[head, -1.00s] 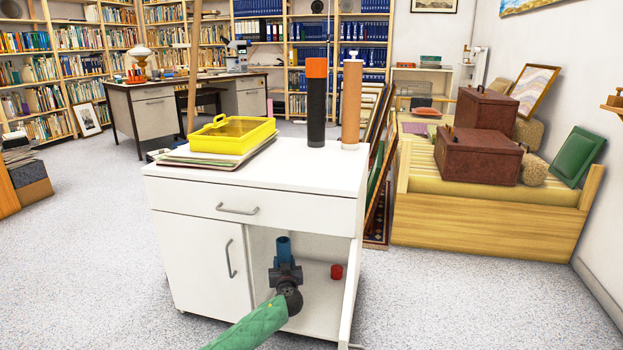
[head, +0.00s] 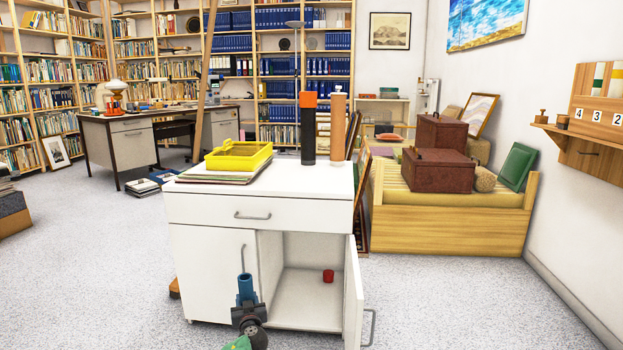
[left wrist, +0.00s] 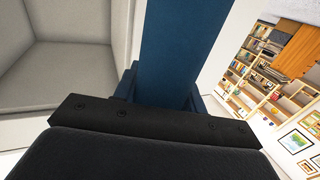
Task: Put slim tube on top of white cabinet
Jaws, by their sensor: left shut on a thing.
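A slim blue tube (head: 245,289) stands roughly upright in my left gripper (head: 246,304), which is shut on it. They are in front of the white cabinet (head: 204,272), low down by the left edge of its open compartment and well below its top. In the left wrist view the blue tube (left wrist: 180,45) rises from between the fingers. The cabinet top (head: 290,183) carries a black tube with an orange cap (head: 308,130) and a brown tube with a white cap (head: 338,130). My right gripper is not in view.
A yellow tray (head: 238,157) on folders covers the left of the cabinet top; its front right is bare. The cabinet door (head: 353,295) stands open on the right. A small red object (head: 328,275) is inside. Open floor lies on both sides.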

